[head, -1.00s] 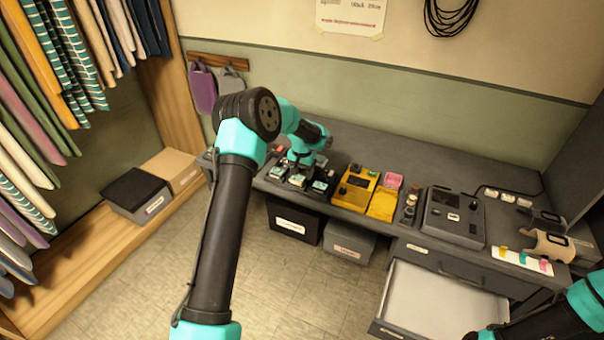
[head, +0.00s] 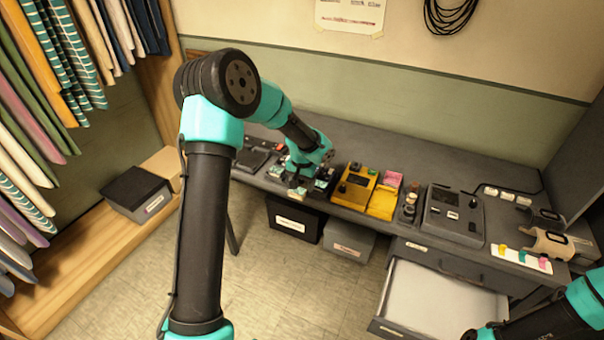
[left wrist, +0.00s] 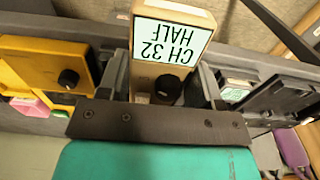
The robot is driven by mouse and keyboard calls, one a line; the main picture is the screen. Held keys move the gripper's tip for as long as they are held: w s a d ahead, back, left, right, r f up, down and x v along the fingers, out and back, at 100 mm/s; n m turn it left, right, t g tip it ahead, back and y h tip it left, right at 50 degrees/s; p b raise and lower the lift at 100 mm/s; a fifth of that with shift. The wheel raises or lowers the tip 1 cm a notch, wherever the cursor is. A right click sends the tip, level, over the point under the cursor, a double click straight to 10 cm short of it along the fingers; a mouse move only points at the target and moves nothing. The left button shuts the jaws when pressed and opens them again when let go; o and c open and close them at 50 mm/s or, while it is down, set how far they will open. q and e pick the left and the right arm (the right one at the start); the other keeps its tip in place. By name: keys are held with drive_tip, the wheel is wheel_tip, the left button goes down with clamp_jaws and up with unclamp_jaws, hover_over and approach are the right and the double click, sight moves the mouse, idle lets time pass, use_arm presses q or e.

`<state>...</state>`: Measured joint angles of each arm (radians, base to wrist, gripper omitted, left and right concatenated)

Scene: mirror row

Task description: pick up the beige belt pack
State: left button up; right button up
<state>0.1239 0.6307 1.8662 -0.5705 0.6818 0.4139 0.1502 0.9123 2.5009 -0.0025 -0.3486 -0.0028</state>
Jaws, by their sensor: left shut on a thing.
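The beige belt pack (left wrist: 207,16) shows large in the left wrist view, with a pale label reading "CH 32 HALF" and a black knob. My left gripper (left wrist: 163,82) is shut on it, one dark finger on each side. In the head view my left gripper (head: 298,184) is over the front of the grey bench, and a small pale part of the pack (head: 291,201) shows under it. Most of the pack is hidden there.
Other dark packs with pale labels (left wrist: 237,92) are close beside the held one. A yellow unit (head: 354,187) and a grey console (head: 453,215) stand to the right on the bench (head: 400,160). An open drawer (head: 440,300) juts out below.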

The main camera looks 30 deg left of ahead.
sight(303, 193)
use_arm(q)
drive_tip(key=shift+s+d+r, duration=0.1)
drive_tip(key=shift+s+d, duration=0.5)
drive_tip(key=shift+s, duration=0.35)
drive_tip(key=shift+s+d+r, duration=0.1)
drive_tip(key=shift+s+d, duration=0.5)
drive_tip(key=shift+s, duration=0.35)
